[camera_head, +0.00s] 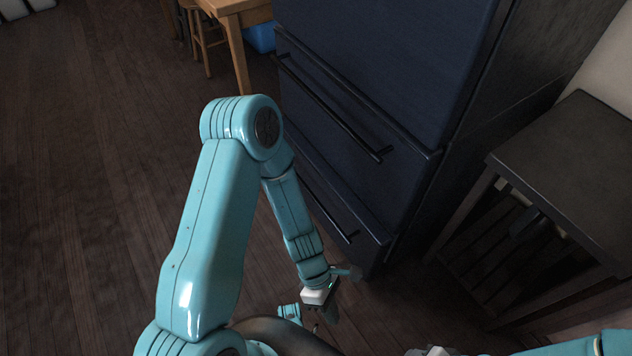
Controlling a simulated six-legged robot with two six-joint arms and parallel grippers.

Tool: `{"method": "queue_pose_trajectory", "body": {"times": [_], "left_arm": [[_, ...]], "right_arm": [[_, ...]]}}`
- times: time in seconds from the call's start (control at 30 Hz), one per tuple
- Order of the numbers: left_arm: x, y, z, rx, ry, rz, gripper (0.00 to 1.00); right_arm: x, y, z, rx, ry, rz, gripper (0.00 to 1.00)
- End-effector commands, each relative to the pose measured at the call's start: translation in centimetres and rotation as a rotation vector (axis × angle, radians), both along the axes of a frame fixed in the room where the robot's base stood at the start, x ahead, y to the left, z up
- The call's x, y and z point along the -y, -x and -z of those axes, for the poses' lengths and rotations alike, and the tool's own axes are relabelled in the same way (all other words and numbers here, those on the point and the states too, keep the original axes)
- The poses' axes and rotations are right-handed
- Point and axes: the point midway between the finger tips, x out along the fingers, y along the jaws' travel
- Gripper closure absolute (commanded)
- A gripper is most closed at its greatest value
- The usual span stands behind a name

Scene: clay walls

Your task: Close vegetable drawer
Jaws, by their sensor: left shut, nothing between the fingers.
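The dark blue fridge (385,50) stands at the upper middle, with two drawer fronts below its main door. The upper drawer (345,150) has a long dark bar handle (335,108). The lower drawer (350,205) has a similar handle, partly hidden behind my left arm. I cannot tell which one is the vegetable drawer or how far either stands out. My left gripper (331,308) is low, in front of and below the lower drawer, apart from the handles. It is shut and empty.
A dark side table (570,165) with a slatted lower part stands right of the fridge. A wooden table (235,8), a stool (203,40) and a blue box (261,38) are behind the fridge's left edge. The wooden floor (90,180) at left is clear.

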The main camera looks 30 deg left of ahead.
Motion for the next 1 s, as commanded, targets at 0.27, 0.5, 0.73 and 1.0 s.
{"method": "queue_pose_trajectory", "body": {"times": [0.27,0.5,0.73,1.0], "left_arm": [[-4.0,-14.1,-4.2,-0.565,0.326,-1.246,1.0],[-22.6,-21.5,-5.3,-0.601,0.735,-1.975,1.0],[-28.8,-18.1,-3.7,-0.575,0.745,-2.125,1.0],[-27.7,-20.6,-1.5,-0.577,0.743,-2.127,1.0]], "right_arm": [[-0.2,0.2,-1.4,-0.002,-0.002,-0.007,0.55],[-0.3,0.3,-2.7,-0.007,-0.002,-0.013,0.55],[-0.4,0.4,-3.1,-0.008,-0.003,-0.015,0.55],[-0.4,0.4,-1.5,-0.007,-0.003,-0.014,0.55]]}}
